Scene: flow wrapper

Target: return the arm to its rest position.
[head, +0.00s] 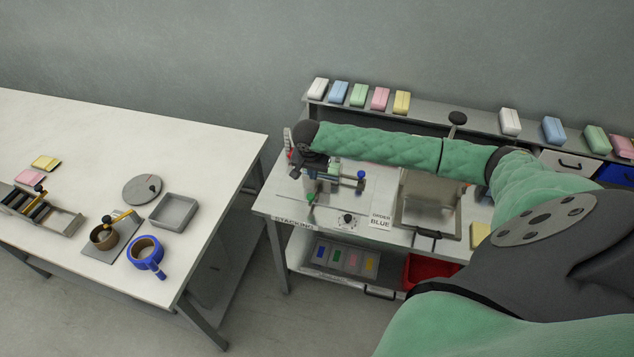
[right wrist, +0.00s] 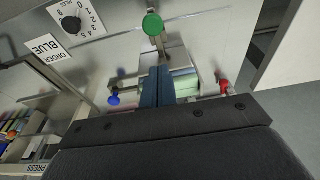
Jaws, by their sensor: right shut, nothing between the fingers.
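My right arm, in a green padded sleeve, reaches across the head view from the right to the far left of the right-hand bench. Its gripper (head: 308,172) is over the metal stacking fixture (head: 345,181). In the right wrist view the gripper's dark fingers (right wrist: 157,86) are shut together with nothing between them. They are close to the fixture, which has a green knob (right wrist: 153,24), a blue knob (right wrist: 114,99) and a red knob (right wrist: 224,85). Pale green and pinkish pieces (right wrist: 187,88) show beside the fingers, partly hidden. I cannot tell whether the fingers touch anything. My left gripper is not in view.
A shelf (head: 432,120) with coloured packs runs along the back of the bench. A metal box (head: 430,195) stands right of the fixture, beside an "ORDER BLUE" card (head: 380,221).

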